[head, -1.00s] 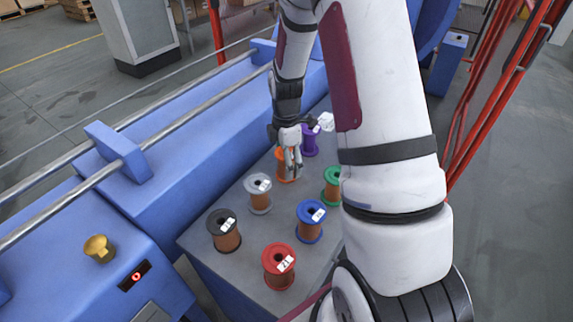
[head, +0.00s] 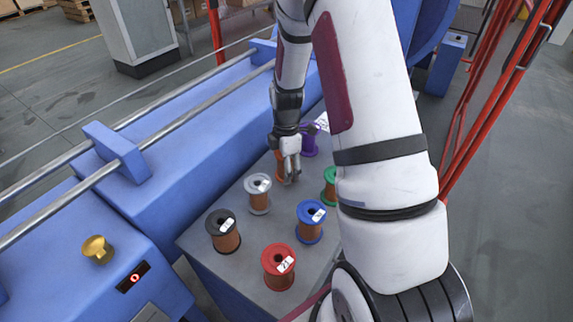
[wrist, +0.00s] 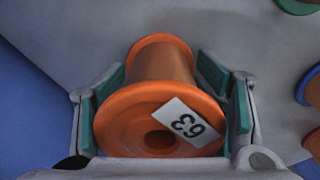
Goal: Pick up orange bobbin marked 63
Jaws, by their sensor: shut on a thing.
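The orange bobbin marked 63 (wrist: 140,108) fills the middle of the wrist view, with its white label on the near flange and copper-coloured winding behind. The green-padded fingers of my gripper (wrist: 175,105) are shut on it, one on each side. In the head view my gripper (head: 290,172) is over the far part of the grey table, and the orange bobbin (head: 279,165) is mostly hidden behind it. I cannot tell clearly whether the bobbin is touching the table.
Grey (head: 258,187), black (head: 222,228), red (head: 278,262), blue (head: 311,220), green (head: 329,185) and purple (head: 310,145) bobbins stand around on the grey table (head: 235,270). A blue machine with rails (head: 190,160) runs along the left. Red bars (head: 480,120) stand at the right.

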